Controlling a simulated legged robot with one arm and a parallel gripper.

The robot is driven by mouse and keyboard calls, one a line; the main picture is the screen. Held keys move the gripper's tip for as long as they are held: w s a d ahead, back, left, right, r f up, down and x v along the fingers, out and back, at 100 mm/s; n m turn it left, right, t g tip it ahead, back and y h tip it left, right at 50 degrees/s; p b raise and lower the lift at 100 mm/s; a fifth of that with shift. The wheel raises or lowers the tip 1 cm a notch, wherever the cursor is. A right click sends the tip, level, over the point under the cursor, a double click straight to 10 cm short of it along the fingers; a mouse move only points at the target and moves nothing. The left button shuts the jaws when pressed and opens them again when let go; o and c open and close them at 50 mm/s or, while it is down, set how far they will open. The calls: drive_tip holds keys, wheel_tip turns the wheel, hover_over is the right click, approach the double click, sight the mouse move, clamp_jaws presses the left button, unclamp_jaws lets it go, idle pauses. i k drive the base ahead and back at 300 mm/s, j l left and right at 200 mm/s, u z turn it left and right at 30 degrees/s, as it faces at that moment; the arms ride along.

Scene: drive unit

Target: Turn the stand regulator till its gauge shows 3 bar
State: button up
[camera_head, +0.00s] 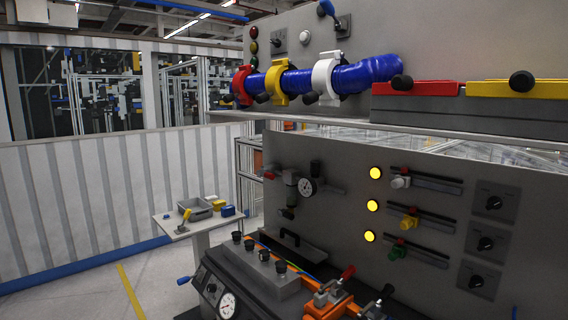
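On the grey upright panel, left of its middle, is a regulator (290,180) with a small round white-faced gauge (307,187) on its right. The gauge needle and numbers are too small to read. My gripper is not in view.
A shelf with a blue hose (350,76) in coloured clamps juts out above the panel. Yellow lamps (375,173), sliders and dark switches (485,243) fill the panel's right side. A small side table (175,227) with a grey bin stands left. Open floor lies at lower left.

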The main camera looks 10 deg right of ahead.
sight(315, 165)
drive_tip(key=i+j, duration=0.45)
drive_tip(key=i+j+z, duration=0.1)
drive_tip(key=i+j, duration=0.35)
drive_tip(key=j, duration=0.25)
drive_tip(key=i+j, duration=0.45)
drive_tip(key=j, duration=0.15)
drive_tip(key=l+z, duration=0.05)
